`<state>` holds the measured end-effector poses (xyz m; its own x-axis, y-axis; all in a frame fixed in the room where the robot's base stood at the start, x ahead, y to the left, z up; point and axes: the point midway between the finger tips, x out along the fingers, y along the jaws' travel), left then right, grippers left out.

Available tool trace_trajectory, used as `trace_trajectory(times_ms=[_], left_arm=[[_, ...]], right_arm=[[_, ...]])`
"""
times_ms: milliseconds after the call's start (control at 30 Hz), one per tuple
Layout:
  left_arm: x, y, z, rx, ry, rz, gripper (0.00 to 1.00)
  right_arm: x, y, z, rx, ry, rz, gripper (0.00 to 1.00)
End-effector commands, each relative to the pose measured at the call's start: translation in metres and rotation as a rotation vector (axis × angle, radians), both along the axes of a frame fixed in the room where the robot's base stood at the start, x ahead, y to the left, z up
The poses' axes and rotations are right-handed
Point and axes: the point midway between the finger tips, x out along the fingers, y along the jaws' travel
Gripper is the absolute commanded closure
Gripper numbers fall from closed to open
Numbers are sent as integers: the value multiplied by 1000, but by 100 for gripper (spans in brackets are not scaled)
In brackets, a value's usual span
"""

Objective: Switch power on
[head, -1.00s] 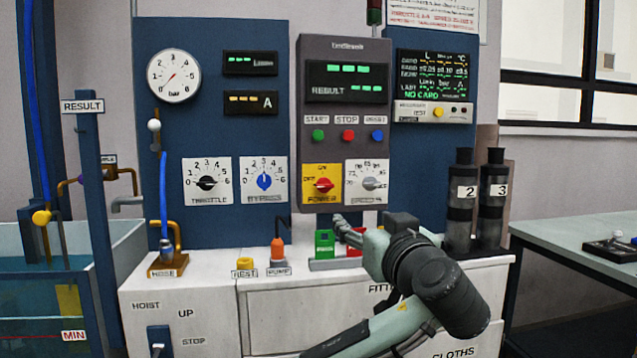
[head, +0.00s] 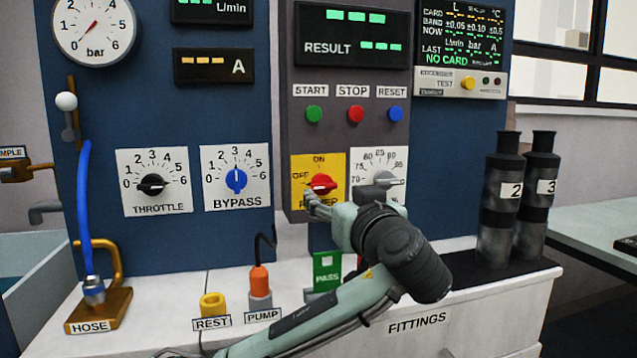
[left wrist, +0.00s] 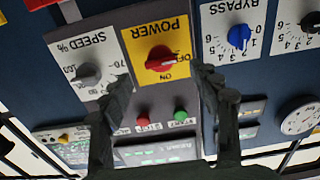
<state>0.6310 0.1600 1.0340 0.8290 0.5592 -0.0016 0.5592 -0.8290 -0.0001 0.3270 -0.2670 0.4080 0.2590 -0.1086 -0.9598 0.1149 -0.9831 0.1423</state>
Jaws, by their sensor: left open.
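The POWER switch is a red knob (head: 322,182) on a yellow plate marked OFF at the left and ON at the top. It also shows, upside down, as a red knob in the left wrist view (left wrist: 160,60), with its white mark pointing toward OFF. My left gripper (head: 318,203) is at the lower edge of the yellow plate in the head view and hides part of the POWER label. In the left wrist view my left gripper (left wrist: 162,82) is open and empty, its fingers spread to either side of the knob. My right gripper is not in view.
The SPEED dial (head: 384,183) is just right of the plate, and the BYPASS dial (head: 236,180) is to its left. START (head: 314,114), STOP and RESET buttons are above. A green PASS tray (head: 327,268) and an orange PUMP plug (head: 259,281) are below on the white counter.

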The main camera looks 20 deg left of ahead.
Motion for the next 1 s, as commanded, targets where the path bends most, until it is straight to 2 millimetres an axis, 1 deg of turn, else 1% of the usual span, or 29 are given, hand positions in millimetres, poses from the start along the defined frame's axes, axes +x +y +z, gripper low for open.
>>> trace_trajectory(times_ms=[133,267,433,600,833,867,1000], left_arm=[[16,13,2,3,1,5,38],[34,25,2,4,1,5,38],[53,37,1,2,0,4,38],[61,42,0,0,0,2,38],[62,42,0,0,0,1,38],[62,42,0,0,0,1,40],[61,42,0,0,0,1,58]], right_arm=[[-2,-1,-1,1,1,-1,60],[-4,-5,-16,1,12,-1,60],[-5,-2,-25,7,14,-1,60],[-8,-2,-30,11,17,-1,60],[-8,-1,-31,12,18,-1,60],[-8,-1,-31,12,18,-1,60],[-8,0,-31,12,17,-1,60]])
